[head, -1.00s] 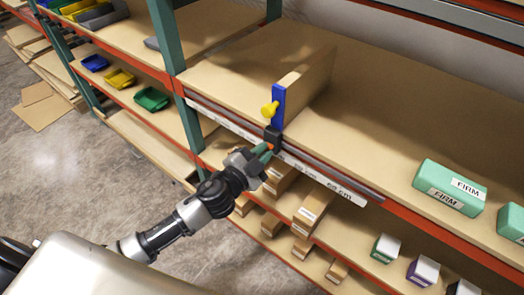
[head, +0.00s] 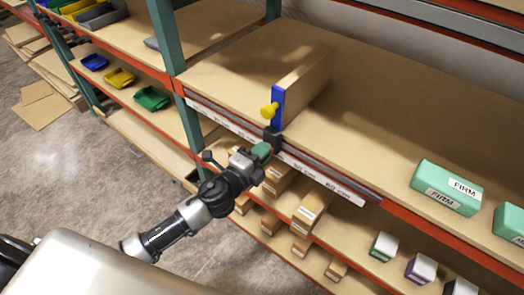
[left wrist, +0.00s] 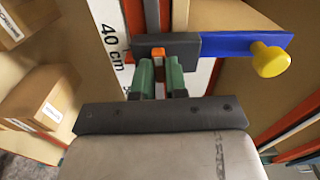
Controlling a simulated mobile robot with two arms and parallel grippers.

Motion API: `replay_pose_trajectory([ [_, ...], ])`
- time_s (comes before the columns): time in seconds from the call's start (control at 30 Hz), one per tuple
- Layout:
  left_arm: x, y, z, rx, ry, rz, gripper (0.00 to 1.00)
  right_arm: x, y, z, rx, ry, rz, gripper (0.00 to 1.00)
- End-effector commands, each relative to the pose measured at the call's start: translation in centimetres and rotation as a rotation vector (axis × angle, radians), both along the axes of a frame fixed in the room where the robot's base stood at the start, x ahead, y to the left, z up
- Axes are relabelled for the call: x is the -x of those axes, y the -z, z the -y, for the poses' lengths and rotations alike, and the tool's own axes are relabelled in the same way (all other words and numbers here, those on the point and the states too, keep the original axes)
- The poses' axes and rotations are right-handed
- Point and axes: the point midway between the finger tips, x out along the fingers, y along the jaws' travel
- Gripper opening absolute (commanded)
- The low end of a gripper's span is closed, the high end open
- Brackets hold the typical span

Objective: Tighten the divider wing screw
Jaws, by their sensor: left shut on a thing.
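The divider (head: 306,88) stands upright on the shelf, with a blue front strip (head: 277,107) and a yellow knob (head: 269,110). Its black clamp block (head: 271,136) sits at the shelf's front edge. In the left wrist view, the clamp block (left wrist: 181,45) joins the blue strip (left wrist: 235,43), with the yellow knob (left wrist: 269,58) at right. My left gripper (head: 264,148) is at the clamp's front. Its green fingers (left wrist: 160,68) are shut on the orange wing screw (left wrist: 158,53), mostly hidden between them. My right gripper is not in view.
A ruler strip (head: 335,187) runs along the orange shelf edge. Cardboard boxes (head: 312,208) sit on the shelf below, near my left arm. The shelf top around the divider is largely clear.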

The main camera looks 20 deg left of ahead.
Motion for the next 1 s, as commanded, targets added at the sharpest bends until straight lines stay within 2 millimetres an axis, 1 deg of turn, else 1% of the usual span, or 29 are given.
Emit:
replay_pose_trajectory([
  [0.23, 0.09, 0.21, 0.03, -0.048, 0.001, 0.013, 0.00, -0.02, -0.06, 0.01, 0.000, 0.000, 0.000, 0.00],
  [0.67, 0.11, 0.29, 0.03, -0.056, 0.001, 0.014, 0.00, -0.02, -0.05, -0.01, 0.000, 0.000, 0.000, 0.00],
  [0.7, 0.11, 0.29, 0.03, -0.056, 0.001, 0.014, 0.19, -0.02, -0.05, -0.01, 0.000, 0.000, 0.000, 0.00],
  [0.83, 0.08, 0.22, 0.01, -0.054, 0.001, 0.015, 0.39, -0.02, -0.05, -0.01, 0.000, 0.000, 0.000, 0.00],
  [1.0, 0.05, 0.14, 0.01, -0.054, 0.001, 0.016, 0.39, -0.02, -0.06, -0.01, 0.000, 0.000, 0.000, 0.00],
])
